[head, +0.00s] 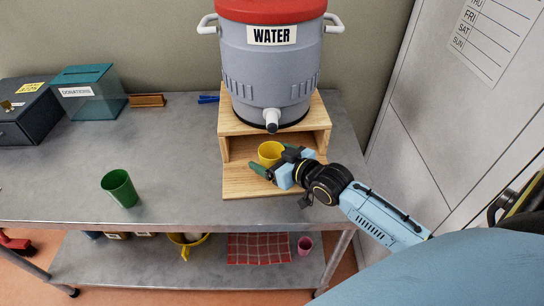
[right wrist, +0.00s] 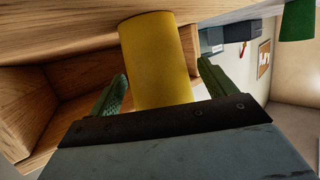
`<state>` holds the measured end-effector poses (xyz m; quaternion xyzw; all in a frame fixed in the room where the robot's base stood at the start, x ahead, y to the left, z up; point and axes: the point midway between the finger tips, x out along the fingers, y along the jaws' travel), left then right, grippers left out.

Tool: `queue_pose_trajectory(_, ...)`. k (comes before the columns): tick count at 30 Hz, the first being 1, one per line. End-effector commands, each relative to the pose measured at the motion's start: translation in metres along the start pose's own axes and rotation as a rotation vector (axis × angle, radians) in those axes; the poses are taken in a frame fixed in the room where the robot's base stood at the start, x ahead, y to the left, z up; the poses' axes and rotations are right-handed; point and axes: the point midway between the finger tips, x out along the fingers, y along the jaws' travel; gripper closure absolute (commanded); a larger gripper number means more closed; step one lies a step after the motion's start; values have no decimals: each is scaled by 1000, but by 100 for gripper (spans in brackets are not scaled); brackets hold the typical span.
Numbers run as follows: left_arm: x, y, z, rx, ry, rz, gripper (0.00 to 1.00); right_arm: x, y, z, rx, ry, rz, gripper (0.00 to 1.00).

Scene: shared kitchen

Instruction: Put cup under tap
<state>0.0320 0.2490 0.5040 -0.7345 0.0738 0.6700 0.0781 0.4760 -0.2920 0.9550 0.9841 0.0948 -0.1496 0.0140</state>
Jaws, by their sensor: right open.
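A yellow cup (head: 270,151) stands upright on the lower board of the wooden stand (head: 240,186). The grey tap (head: 272,127) of the water dispenser (head: 270,70) sticks out just above it in the head view; whether the cup is exactly below the spout is hard to judge. My right gripper (head: 275,161) comes in from the right, open, with one finger on each side of the cup. In the right wrist view the cup (right wrist: 158,60) stands between the two green fingers, with visible gaps beside it. My left gripper is not in view.
A green cup (head: 119,189) stands on the grey counter (head: 170,150) left of the stand. A teal donation box (head: 92,95) and a dark box (head: 30,117) are at the back left. The shelf below holds a red checked cloth (head: 258,248). Counter between green cup and stand is clear.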

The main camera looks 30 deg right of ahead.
Motion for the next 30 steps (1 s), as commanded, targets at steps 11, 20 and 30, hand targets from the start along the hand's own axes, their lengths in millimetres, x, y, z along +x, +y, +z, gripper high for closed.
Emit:
queue_pose_trajectory(11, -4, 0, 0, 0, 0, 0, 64, -29, 0, 0, -1, -2, 0, 17)
queue_pose_trajectory(20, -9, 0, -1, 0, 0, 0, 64, -86, 0, 0, -1, -2, -1, 17)
queue_pose_trajectory(30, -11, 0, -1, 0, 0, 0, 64, -128, 0, 1, 0, -2, 0, 17)
